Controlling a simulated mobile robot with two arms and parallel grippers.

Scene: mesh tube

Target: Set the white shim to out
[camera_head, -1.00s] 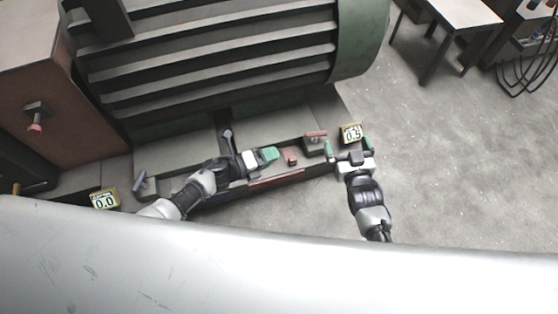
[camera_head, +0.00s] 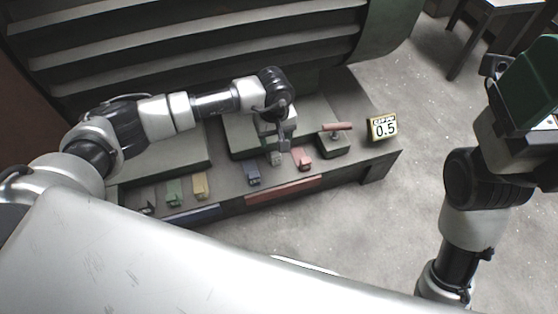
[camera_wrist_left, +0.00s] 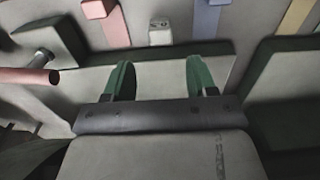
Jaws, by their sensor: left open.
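The white shim (camera_head: 276,158) is a small pale block on the low ledge, between the blue shim (camera_head: 252,173) and the pink shim (camera_head: 302,158). In the left wrist view the white shim (camera_wrist_left: 160,33) lies just beyond the fingertips, roughly in line with the gap between them. My left gripper (camera_wrist_left: 160,78) is open and empty, its two green fingers apart. In the head view the left gripper (camera_head: 272,136) is over the ledge, partly hidden by its own wrist. My right gripper (camera_head: 528,95) is raised at the right edge, away from the ledge; its jaw gap is not clear.
Yellow (camera_head: 200,186) and green (camera_head: 173,193) shims lie farther left. A block with a red-handled lever (camera_head: 337,127) stands right of the pink shim, beside a display (camera_head: 382,127) reading 0.5. The large ribbed machine (camera_head: 190,45) rises behind. Open floor lies right.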

